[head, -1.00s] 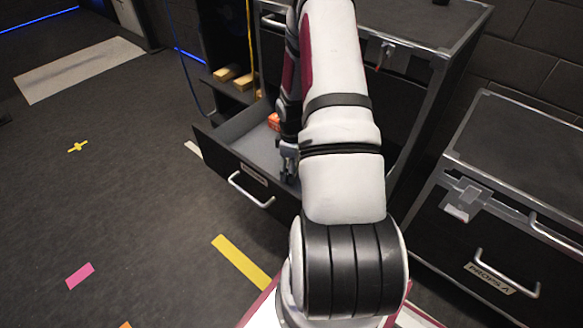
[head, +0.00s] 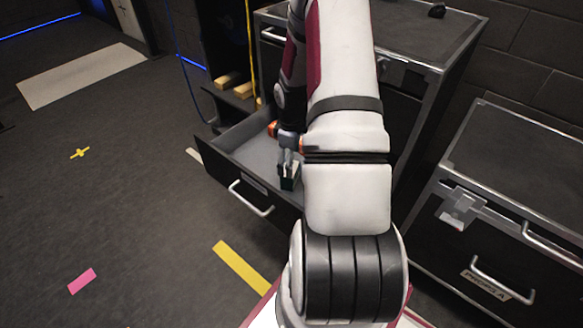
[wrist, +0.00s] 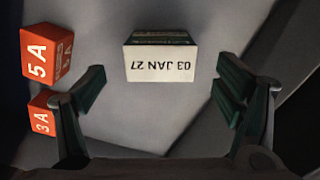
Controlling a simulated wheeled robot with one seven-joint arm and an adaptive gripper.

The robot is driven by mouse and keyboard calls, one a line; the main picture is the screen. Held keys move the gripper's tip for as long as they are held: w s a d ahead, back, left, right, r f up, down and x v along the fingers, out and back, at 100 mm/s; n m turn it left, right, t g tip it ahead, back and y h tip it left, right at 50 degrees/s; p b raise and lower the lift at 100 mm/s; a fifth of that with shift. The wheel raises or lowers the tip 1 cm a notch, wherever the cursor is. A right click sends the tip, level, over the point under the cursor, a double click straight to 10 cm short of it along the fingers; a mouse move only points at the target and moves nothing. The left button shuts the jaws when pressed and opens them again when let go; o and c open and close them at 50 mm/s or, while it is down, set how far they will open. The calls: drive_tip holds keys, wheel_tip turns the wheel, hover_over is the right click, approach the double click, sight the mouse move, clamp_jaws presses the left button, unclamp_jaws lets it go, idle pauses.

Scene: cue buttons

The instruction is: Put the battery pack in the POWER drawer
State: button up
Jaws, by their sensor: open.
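In the wrist view, a small box (wrist: 162,60) with a white face printed "03 JAN 27" and a dark green upper face sits over a grey drawer floor; I take it for the battery pack. My gripper (wrist: 160,88) is open, with one finger on each side of the box and a visible gap on both sides. In the head view, my gripper (head: 288,180) is low inside the pulled-out drawer (head: 218,160), near its front panel. The drawer's label (head: 254,184) is too small to read, and my arm hides its right part.
Two orange boxes marked 5A (wrist: 48,57) and 3A (wrist: 42,112) lie left of my gripper. A black cabinet (head: 440,45) holds the open drawer. A second cabinet (head: 520,160) with a shut, labelled drawer stands at right.

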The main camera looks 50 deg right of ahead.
wheel_tip(320, 180, up, 4)
drive_tip(key=shift+r+p, duration=0.15)
drive_tip(key=shift+p, duration=0.3)
drive_tip(key=s+a+r+m+h, duration=0.1)
drive_tip(key=a+r, duration=0.7)
drive_tip(key=r, duration=0.4)
drive_tip(key=s+a+r+m+h, duration=0.1)
drive_tip(key=a+r, duration=0.7)
drive_tip(key=r, duration=0.3)
drive_tip(key=s+a+r+m+y, duration=0.1)
drive_tip(key=s+a+r, duration=0.3)
drive_tip(key=s+a, duration=0.4)
drive_tip(key=s+a+r+m+y, duration=0.1)
drive_tip(key=s+a+r, duration=0.3)
drive_tip(key=s+a, duration=0.4)
drive_tip(key=s, duration=0.3)
drive_tip(key=shift+s+a+r+t, duration=0.2)
drive_tip(key=shift+a+r+t, duration=0.05)
drive_tip(key=shift+a+t, duration=0.1)
wheel_tip(320, 180, up, 23)
drive_tip(key=t+p, duration=0.3)
drive_tip(key=p, duration=1.8)
drive_tip(key=shift+f, duration=0.15)
drive_tip(key=shift+w+t, duration=0.1)
drive_tip(key=shift+t, duration=0.15)
